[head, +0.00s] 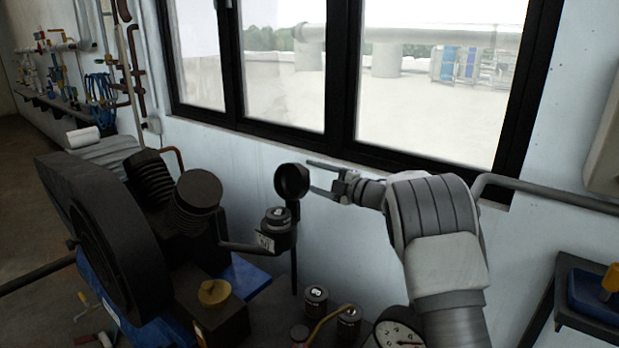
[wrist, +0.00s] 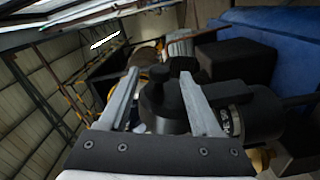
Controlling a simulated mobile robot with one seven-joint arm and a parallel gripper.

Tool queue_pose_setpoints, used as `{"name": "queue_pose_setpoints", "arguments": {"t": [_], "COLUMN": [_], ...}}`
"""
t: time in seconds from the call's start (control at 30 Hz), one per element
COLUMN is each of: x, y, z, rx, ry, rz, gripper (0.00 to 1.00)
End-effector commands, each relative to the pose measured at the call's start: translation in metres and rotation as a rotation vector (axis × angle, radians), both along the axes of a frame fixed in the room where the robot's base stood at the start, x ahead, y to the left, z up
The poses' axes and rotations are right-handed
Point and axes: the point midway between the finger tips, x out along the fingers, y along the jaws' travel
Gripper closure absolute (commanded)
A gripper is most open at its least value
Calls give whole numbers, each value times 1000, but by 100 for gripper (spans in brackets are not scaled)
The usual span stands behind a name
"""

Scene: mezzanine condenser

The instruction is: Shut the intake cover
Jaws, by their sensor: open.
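A dark round cap, which looks like the intake cover (head: 292,181), stands raised on edge with its hollow face showing in the head view. A thin dark upright runs down from it beside a black cylindrical fitting (head: 276,222) with a white-marked top. My gripper (head: 309,177) is at the cap's right side, level with it, with its two fingers apart and pointing left. I cannot tell whether they touch the cap. In the wrist view, dark round parts (wrist: 165,110) show between and beyond the open fingers (wrist: 159,73); which of them is the cover is unclear.
A black compressor with a large flywheel (head: 110,235) and finned cylinders stands left. Marked caps (head: 316,296) and a pressure gauge (head: 398,335) are below. The window wall (head: 240,150) is close behind; a wall pipe (head: 545,194) and a shelf with a blue bin (head: 594,300) are right.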

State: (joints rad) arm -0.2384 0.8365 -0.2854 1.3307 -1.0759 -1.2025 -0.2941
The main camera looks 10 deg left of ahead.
Motion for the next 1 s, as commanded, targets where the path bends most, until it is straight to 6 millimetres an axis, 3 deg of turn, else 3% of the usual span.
{"name": "queue_pose_setpoints", "arguments": {"t": [0.17, 0.43, 0.8, 1.0], "x": [7, 8, 7, 7], "y": [11, 12, 12, 12], "z": [0, 0, 0, 0], "rx": [0, 1, 1, 1], "ry": [0, 1, 1, 1], "rz": [-1, -2, -2, -2], "gripper": [35, 35, 100, 100]}}
